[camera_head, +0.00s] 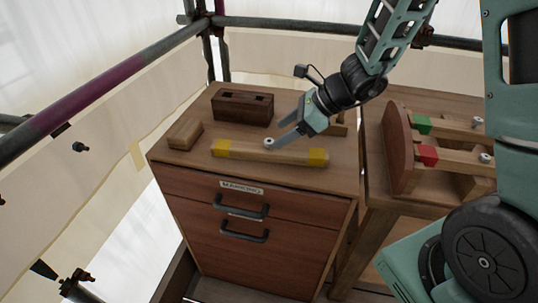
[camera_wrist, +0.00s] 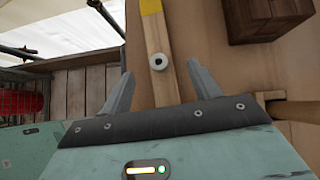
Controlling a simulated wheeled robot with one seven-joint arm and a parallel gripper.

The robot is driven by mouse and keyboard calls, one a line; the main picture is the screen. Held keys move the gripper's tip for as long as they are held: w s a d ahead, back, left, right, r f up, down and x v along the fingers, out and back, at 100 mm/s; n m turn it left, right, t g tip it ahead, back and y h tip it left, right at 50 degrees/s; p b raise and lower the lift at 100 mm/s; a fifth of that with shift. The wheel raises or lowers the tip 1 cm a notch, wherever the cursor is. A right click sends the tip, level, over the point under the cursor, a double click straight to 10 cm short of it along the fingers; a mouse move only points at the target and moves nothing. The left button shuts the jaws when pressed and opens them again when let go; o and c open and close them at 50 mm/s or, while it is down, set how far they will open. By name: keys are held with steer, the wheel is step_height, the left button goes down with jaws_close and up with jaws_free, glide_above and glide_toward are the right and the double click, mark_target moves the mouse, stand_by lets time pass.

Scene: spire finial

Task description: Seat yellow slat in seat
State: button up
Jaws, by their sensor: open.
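The yellow slat (camera_head: 250,153) is a pale wooden bar with yellow ends and a small round knob (camera_head: 269,142) on top. It lies flat near the front of the cabinet top. My gripper (camera_head: 283,139) is open and reaches down to the slat from the right. In the wrist view the slat (camera_wrist: 155,36) runs between my open fingers (camera_wrist: 159,70), with the knob just at the fingertips. I cannot tell whether the fingers touch it. On the right bench, a rounded brown board (camera_head: 397,150) carries green-ended (camera_head: 445,128) and red-ended (camera_head: 450,158) slats. Which place is the seat is unclear.
A dark slotted block (camera_head: 243,106) stands behind the slat, and a small wooden block (camera_head: 185,135) lies left of it. The cabinet (camera_head: 240,205) has drawers with black handles. Scaffold poles (camera_head: 90,92) and pale sheeting surround the place.

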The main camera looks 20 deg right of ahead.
mark_target(271, 141)
steer(key=x, duration=0.7)
steer(key=shift+a+f, duration=0.15)
steer(key=shift+f, duration=0.15)
steer(key=c, duration=1.2)
